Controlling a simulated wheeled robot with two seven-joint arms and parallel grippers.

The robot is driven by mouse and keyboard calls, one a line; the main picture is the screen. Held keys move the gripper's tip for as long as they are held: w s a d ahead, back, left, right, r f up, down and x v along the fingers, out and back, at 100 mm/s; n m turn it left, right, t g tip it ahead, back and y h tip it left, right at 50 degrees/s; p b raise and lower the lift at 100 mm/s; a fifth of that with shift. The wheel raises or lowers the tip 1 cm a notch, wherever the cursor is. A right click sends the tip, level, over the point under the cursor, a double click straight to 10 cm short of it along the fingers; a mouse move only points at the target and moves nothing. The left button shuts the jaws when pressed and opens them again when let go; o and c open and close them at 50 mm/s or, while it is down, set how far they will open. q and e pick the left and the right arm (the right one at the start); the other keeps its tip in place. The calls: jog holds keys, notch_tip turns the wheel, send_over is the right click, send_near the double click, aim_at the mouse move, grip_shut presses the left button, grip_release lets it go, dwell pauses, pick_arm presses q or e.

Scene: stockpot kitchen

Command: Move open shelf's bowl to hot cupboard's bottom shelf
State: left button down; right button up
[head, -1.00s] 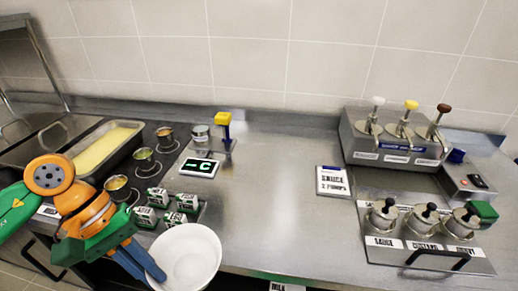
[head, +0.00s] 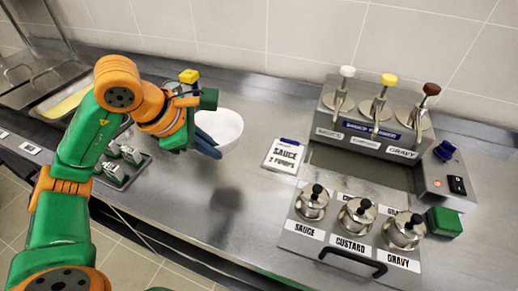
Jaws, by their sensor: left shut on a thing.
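A white bowl (head: 222,127) is held above the steel counter in the head view, left of centre. My left gripper (head: 208,143) is shut on the bowl's near left rim, its blue fingers partly hidden by the bowl and wrist. A dark shadow lies on the counter below and apart from the bowl. My right gripper is not in view. The open shelf and the hot cupboard cannot be made out.
A sauce dispenser (head: 375,115) with several pumps stands back right. Lidded pots (head: 358,217) labelled sauce, custard and gravy stand in front of it. A sauce card (head: 285,155) lies nearby. The middle steel counter (head: 235,205) is clear.

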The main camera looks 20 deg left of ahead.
aim_at(223, 141)
pick_arm(q)
jog(key=w, duration=0.2)
jog(key=w+p, duration=0.1)
jog(key=shift+w+d+f, duration=0.2)
jog(key=shift+d+f, duration=0.15)
jog(key=shift+d, duration=0.05)
jog(key=w+f, duration=0.2)
jog(key=f, duration=0.1)
jog(key=w+d+f+p, duration=0.1)
jog(key=w+f, duration=0.1)
jog(key=w, duration=0.1)
jog(key=shift+w+f, duration=0.25)
jog(key=shift+f, duration=0.15)
jog(key=f, duration=0.1)
jog(key=f+p, duration=0.1)
jog(key=f, duration=0.1)
jog(key=shift+w+f, duration=0.3)
jog(key=shift+w, duration=0.1)
jog(key=shift+f, duration=0.4)
jog(key=shift+f, duration=0.15)
jog(key=c, duration=1)
grip_release()
